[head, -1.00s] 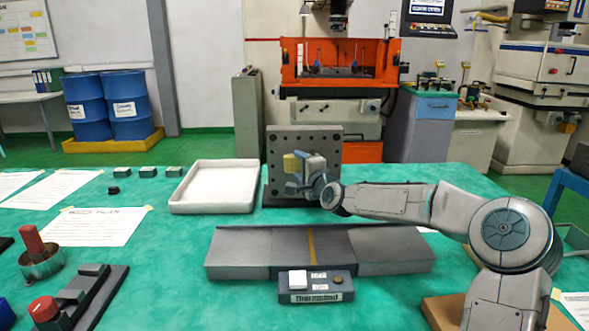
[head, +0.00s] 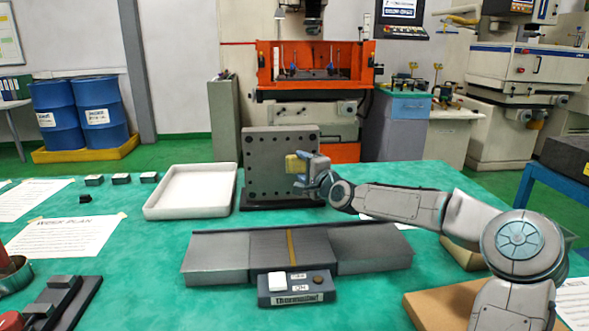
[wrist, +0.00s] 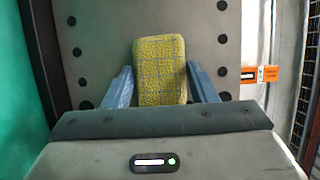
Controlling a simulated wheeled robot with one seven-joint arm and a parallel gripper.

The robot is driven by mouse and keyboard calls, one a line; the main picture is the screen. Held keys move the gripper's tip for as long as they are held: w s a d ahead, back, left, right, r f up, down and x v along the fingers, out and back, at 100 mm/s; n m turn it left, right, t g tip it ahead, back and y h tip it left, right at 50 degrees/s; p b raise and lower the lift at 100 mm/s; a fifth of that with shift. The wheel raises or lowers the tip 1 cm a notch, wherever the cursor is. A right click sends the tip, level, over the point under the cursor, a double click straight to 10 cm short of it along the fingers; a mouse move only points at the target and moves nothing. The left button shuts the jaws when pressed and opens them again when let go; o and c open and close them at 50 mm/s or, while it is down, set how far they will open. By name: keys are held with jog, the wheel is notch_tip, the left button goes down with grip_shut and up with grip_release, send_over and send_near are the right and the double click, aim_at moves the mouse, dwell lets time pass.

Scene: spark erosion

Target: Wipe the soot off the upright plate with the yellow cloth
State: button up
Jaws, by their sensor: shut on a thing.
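The upright plate (head: 265,163) is grey with dark round holes and stands on a dark base at the back of the green bench. It fills the background of the wrist view (wrist: 103,45). I cannot make out a clear soot patch on it. My gripper (head: 308,168) is in front of the plate's right half, shut on the yellow cloth (head: 294,164). In the wrist view the cloth (wrist: 160,70) is a folded, patterned pad between the two blue fingers. I cannot tell whether it touches the plate; it hides the part behind it.
A white tray (head: 150,210) lies left of the plate. A grey rail-like block (head: 220,258) and a small labelled box (head: 290,298) lie in front. Papers, small blocks and a dark fixture (head: 65,305) are at left.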

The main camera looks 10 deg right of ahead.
aim_at(290, 166)
jog(key=shift+d, duration=0.4)
jog(key=shift+a, duration=0.15)
jog(key=shift+a+b, duration=0.4)
jog(key=shift+a, duration=1.45)
jog(key=shift+a+r, duration=0.1)
jog(key=shift+a, duration=1.9)
jog(key=shift+a+b, duration=0.45)
jog(key=shift+a, duration=1.45)
jog(key=shift+d, duration=0.15)
